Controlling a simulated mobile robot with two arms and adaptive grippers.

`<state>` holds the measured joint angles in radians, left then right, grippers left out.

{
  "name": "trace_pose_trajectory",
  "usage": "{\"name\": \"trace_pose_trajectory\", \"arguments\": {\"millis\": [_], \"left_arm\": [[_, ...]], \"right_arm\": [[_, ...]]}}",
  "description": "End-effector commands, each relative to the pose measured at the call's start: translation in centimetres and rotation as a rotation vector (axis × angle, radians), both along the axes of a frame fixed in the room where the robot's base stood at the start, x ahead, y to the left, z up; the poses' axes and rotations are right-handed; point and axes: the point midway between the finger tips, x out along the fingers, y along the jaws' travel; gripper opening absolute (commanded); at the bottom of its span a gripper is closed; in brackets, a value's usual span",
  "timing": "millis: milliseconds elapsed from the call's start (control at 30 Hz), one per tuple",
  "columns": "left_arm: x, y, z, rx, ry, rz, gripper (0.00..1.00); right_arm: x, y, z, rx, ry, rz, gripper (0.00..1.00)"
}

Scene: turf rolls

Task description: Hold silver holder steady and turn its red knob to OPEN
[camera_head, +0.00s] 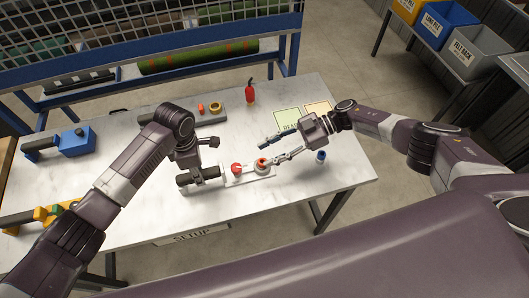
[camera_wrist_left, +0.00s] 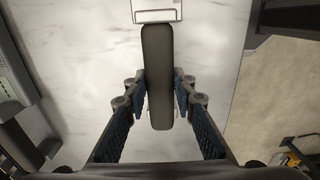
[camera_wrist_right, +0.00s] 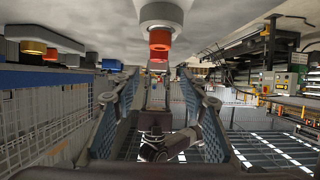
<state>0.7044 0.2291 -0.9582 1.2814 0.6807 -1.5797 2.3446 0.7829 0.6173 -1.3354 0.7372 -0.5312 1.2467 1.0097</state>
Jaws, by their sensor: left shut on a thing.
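The silver holder (camera_head: 249,178) lies on the white table, with a dark handle (camera_head: 184,180) at its left end. A red knob (camera_head: 237,168) and an orange-red round part (camera_head: 262,162) on a pale collar stand on it. My left gripper (camera_wrist_left: 159,88) is shut on the dark handle; in the left wrist view, its fingers flank the handle (camera_wrist_left: 158,55). My right gripper (camera_head: 267,152) is open and empty, close to the holder's right end. In the right wrist view, an orange-red part (camera_wrist_right: 159,38) on a silver collar appears ahead of its spread fingers. I cannot read any OPEN mark.
A red bottle (camera_head: 250,93) and a grey tool (camera_head: 211,115) with orange and yellow parts stand behind. A blue tool (camera_head: 75,141) lies left, and a small blue-topped cylinder (camera_head: 320,157) stands right. The table's front right is clear.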

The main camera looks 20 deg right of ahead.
Motion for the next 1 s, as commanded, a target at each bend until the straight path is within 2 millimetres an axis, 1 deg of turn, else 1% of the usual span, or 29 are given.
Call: {"name": "trace_pose_trajectory", "arguments": {"millis": [67, 167, 267, 300, 400, 533, 633, 700, 767, 900, 1000], "left_arm": [[0.1, 0.1, 0.0, 0.001, -0.001, 0.001, 0.0], [0.1, 0.1, 0.0, 0.001, -0.001, 0.001, 0.0], [0.1, 0.1, 0.0, 0.001, -0.001, 0.001, 0.0], [0.1, 0.1, 0.0, 0.001, -0.001, 0.001, 0.0], [0.1, 0.1, 0.0, 0.001, -0.001, 0.001, 0.0], [0.1, 0.1, 0.0, 0.001, -0.001, 0.001, 0.0], [0.0, 0.1, 0.0, 0.001, -0.001, 0.001, 0.0], [0.0, 0.1, 0.0, 0.001, -0.001, 0.001, 0.0], [0.0, 0.1, 0.0, 0.001, -0.001, 0.001, 0.0], [0.0, 0.1, 0.0, 0.001, -0.001, 0.001, 0.0], [0.0, 0.1, 0.0, 0.001, 0.0, 0.001, 0.0]], "right_arm": [[-0.5, 0.5, 0.1, -0.008, -0.029, 0.038, 0.43], [-1.8, 1.6, 0.2, -0.035, -0.112, 0.147, 0.43], [-3.9, 2.9, 0.2, -0.077, -0.257, 0.324, 0.43], [-4.7, 3.4, 0.2, -0.096, -0.329, 0.408, 0.43], [-6.5, 4.3, 0.3, -0.139, -0.53, 0.626, 0.43], [-7.6, 4.7, 0.5, -0.196, -0.802, 0.904, 0.43], [-7.7, 4.9, 0.9, -0.239, -1.023, 1.114, 0.43], [-7.3, 5.1, 1.4, -0.272, -1.179, 1.258, 0.43], [-6.7, 5.1, 2.1, -0.304, -1.313, 1.379, 0.43], [-5.0, 5.6, 4.2, -0.381, -1.592, 1.628, 0.43], [-3.9, 6.0, 5.8, -0.435, -1.743, 1.76, 0.43]]}}
